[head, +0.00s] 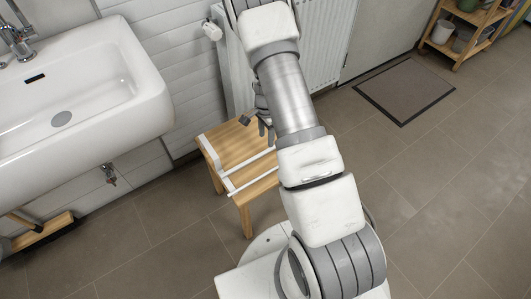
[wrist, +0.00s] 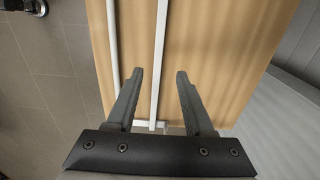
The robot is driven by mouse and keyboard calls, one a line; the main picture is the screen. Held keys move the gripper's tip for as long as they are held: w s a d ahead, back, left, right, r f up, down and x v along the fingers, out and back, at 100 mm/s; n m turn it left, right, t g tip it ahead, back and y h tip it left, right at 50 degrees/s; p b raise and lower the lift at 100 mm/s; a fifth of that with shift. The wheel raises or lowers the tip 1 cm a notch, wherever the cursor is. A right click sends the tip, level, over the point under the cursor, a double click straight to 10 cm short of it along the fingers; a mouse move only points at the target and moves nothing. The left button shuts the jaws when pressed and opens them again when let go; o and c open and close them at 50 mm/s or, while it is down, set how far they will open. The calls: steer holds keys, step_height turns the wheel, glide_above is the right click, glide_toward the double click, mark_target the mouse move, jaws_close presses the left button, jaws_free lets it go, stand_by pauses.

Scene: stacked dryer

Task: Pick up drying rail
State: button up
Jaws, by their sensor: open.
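A white drying rail (head: 252,181) with thin bars lies on top of a small wooden stool (head: 238,144) beneath my arm. In the wrist view the rail (wrist: 159,50) shows as a straight white bar running away from me, with a second bar to its left and a short crosspiece near my gripper's base. My gripper (wrist: 160,73) is open, and the bar appears between its two dark fingers with a gap on each side. In the head view my gripper (head: 262,118) is above the stool's far right part, partly hidden by my arm.
A white sink (head: 85,85) hangs at the left. A white radiator (head: 312,45) is on the wall behind the stool. A brown mat (head: 405,89) and a wooden shelf (head: 466,35) with pots are at the right.

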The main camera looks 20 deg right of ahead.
mark_target(266, 151)
steer(key=f+b, duration=0.1)
steer(key=f, duration=0.2)
steer(key=f+b, duration=0.1)
steer(key=f, duration=0.3)
steer(key=shift+s+a+b, duration=0.15)
steer(key=shift+s+b, duration=0.05)
steer(key=shift+b, duration=0.2)
jaws_close()
steer(key=shift+r, duration=0.1)
stand_by(0.9)
